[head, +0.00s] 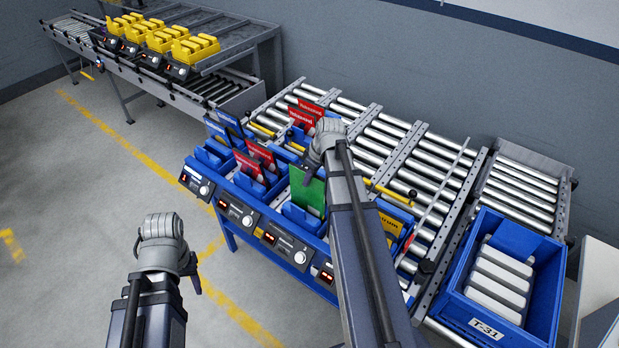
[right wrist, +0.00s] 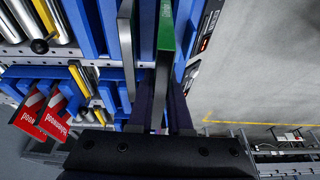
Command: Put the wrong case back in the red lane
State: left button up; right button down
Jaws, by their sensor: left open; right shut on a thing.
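A green case (head: 307,191) stands upright in the blue lane rack (head: 285,215), under my right gripper (head: 311,168). In the right wrist view the green case (right wrist: 166,28) is edge-on between the fingers, which are shut on it. Red cases (head: 305,112) stand behind the gripper, and more red cases (head: 250,166) stand to its left; red cases (right wrist: 48,115) also show at the left of the right wrist view. A yellow case (head: 391,224) is right of my right forearm, partly hidden. My left gripper (head: 190,270) is open and empty over the floor.
A blue bin (head: 545,270) marked T-31 holds pale cases at the right. Roller lanes (head: 430,165) with metal dividers run behind the rack. Yellow trays (head: 160,38) stand on a conveyor at the back left. The floor at left is clear.

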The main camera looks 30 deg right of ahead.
jog(key=shift+f+b, duration=2.2)
jog(key=shift+f, duration=0.15)
jog(key=shift+c, duration=1.8)
grip_release()
jog(key=shift+r, duration=0.15)
notch_tip(320, 180, up, 8)
jog(key=p, duration=0.8)
